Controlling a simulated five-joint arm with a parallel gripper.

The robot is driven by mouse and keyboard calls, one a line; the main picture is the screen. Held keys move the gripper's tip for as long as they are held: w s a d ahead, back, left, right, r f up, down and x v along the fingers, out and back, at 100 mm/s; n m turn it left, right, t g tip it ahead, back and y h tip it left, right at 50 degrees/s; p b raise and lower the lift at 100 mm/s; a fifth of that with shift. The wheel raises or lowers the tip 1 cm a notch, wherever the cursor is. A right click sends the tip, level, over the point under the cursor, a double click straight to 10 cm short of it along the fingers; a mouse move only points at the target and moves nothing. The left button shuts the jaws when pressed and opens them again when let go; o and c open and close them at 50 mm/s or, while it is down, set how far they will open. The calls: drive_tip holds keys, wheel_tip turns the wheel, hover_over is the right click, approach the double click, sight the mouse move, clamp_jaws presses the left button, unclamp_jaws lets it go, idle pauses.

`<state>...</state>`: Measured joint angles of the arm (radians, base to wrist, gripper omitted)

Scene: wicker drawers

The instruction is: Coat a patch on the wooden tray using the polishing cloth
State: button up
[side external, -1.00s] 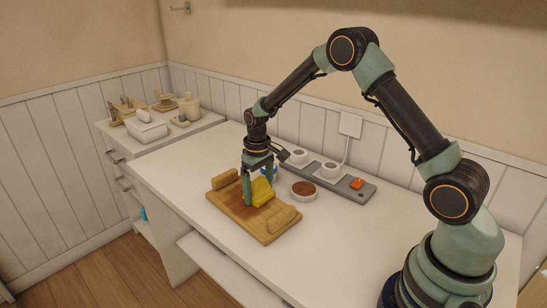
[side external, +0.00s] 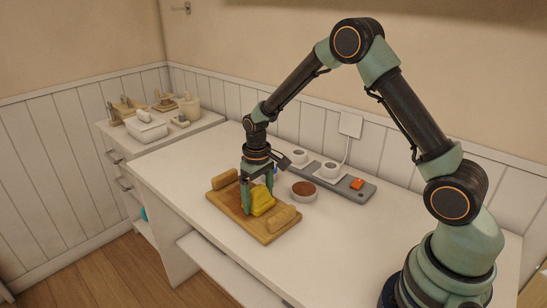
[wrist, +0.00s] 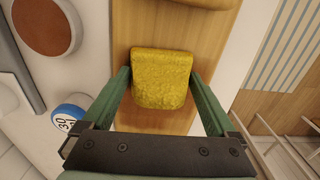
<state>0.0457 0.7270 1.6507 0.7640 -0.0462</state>
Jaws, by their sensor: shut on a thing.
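The wooden tray (side external: 222,203), with a raised block-like handle at each end, lies on the white desk. The yellow polishing cloth (side external: 262,202) is a thick, rough-textured pad on the middle of the tray. My gripper (side external: 258,198) points down over the tray, its green fingers on either side of the cloth and shut on it. In the wrist view, the cloth (wrist: 162,80) sits between the fingertips over bare wood. The cloth appears to touch the tray, but its underside is hidden. A round white tin of reddish-brown polish (side external: 304,189) stands open beside the tray.
A small blue-and-white round item (wrist: 72,117) with a number stands near the tray, mostly behind my gripper in the side view. A grey power strip (side external: 345,186) with plugs runs along the back. The desk's left part (side external: 185,160) is clear. A side cabinet (side external: 185,138) holds several containers.

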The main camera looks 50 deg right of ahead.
sight(278, 203)
drive_tip(key=shift+w+a, duration=0.2)
drive_tip(key=shift+a, duration=2.55)
drive_tip(key=shift+s, duration=1.35)
drive_tip(key=shift+s+d, duration=0.2)
drive_tip(key=shift+d, duration=2.3)
drive_tip(key=shift+s+d, duration=0.15)
drive_tip(key=shift+d, duration=2.35)
wheel_tip(278, 203, up, 8)
drive_tip(key=shift+a, duration=0.15)
drive_tip(key=shift+w, duration=0.1)
